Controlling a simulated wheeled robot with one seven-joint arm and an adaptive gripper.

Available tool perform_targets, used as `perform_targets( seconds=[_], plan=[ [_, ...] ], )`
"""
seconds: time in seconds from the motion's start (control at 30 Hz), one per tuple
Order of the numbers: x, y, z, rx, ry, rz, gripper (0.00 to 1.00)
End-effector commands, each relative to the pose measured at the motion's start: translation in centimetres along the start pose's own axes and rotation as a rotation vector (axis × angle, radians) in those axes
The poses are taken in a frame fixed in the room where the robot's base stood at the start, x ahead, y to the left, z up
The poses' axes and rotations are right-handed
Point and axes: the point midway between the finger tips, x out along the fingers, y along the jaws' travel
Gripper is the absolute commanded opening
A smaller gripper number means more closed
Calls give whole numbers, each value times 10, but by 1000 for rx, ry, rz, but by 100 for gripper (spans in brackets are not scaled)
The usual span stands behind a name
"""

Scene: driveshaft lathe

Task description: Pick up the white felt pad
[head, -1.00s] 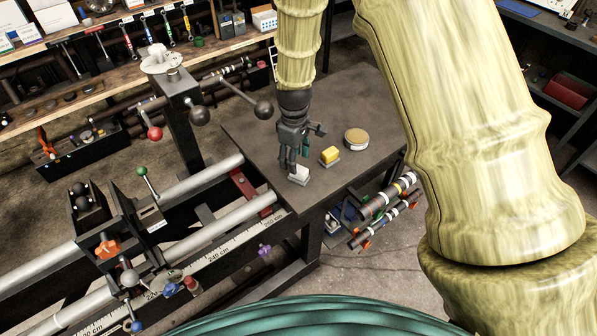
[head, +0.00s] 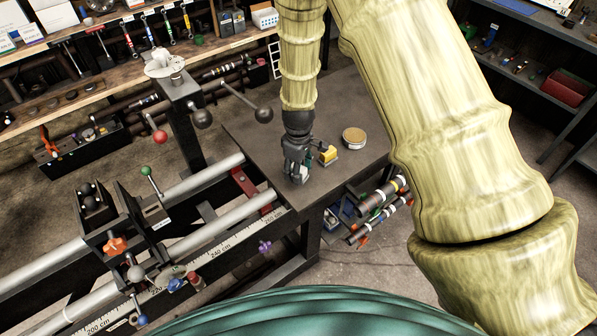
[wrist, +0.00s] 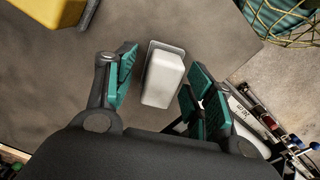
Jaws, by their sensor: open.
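The white felt pad (wrist: 163,78) is a small pale block on a thin grey base, lying on the dark table top (head: 340,105). In the wrist view it lies between the two green-padded fingers of my gripper (wrist: 160,88). The fingers are apart, with a gap to the pad visible on both sides. In the head view my gripper (head: 296,176) points down at the table's front part and hides most of the pad.
A yellow block (head: 327,156) on a grey base stands just right of my gripper, close to it. A round tan-topped tin (head: 354,138) is farther right. The lathe rails (head: 215,215) and a red bar (head: 250,190) lie to the left. The table's back is clear.

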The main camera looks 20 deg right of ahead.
Motion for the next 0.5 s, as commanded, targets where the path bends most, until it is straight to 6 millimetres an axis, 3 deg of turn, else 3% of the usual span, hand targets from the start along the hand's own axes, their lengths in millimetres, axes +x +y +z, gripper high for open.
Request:
perform_targets(
  seconds=[0.03,0.3,0.5],
  plan=[
    [0,0,0,0,0,0,52],
    [0,0,0,0,0,0,4],
    [0,0,0,0,0,0,0]
  ],
)
